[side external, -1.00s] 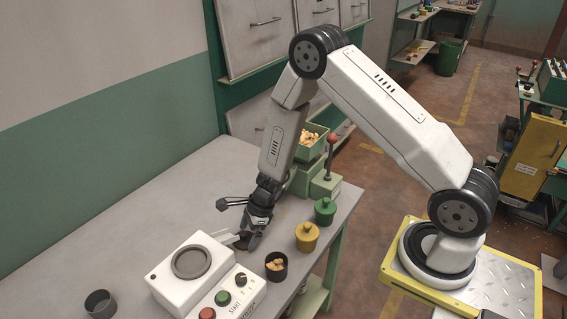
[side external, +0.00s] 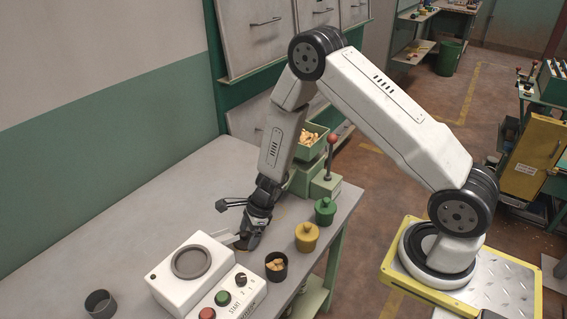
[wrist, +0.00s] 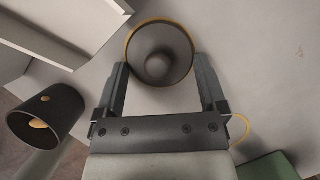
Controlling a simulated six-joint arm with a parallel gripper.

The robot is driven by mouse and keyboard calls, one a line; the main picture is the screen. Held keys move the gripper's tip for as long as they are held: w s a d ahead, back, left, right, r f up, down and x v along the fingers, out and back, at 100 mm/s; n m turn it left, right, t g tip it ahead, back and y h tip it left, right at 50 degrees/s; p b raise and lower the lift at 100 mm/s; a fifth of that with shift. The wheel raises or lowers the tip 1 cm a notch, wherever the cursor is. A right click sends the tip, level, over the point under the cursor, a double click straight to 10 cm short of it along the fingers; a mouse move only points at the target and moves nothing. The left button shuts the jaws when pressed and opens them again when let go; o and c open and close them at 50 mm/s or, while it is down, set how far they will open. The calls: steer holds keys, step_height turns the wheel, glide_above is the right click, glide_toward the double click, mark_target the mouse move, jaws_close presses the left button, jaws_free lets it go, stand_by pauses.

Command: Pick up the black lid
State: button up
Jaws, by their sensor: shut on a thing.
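The black lid (wrist: 140,45) is a dark round piece with a knob at its middle and a thin yellowish edge around it in the wrist view. My gripper (wrist: 160,62) has a finger on each side of the lid and is shut on it. In the side external view my gripper (side external: 246,240) is low over the bench, just right of the white machine. The lid is mostly hidden there, and I cannot tell whether it is clear of the bench.
The white machine (side external: 168,278) with buttons stands close left. A black cup of nuts (side external: 276,268) stands in front, also in the wrist view (wrist: 60,105). A yellow pot (side external: 307,239), a green pot (side external: 325,212) and a green hopper (side external: 313,150) stand right. The back left bench is clear.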

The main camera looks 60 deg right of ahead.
steer(key=shift+r, duration=0.15)
steer(key=shift+r, duration=0.85)
steer(key=s+r, duration=1.1)
steer(key=s, duration=0.3)
steer(key=shift+d, duration=0.35)
steer(key=shift+a, duration=0.1)
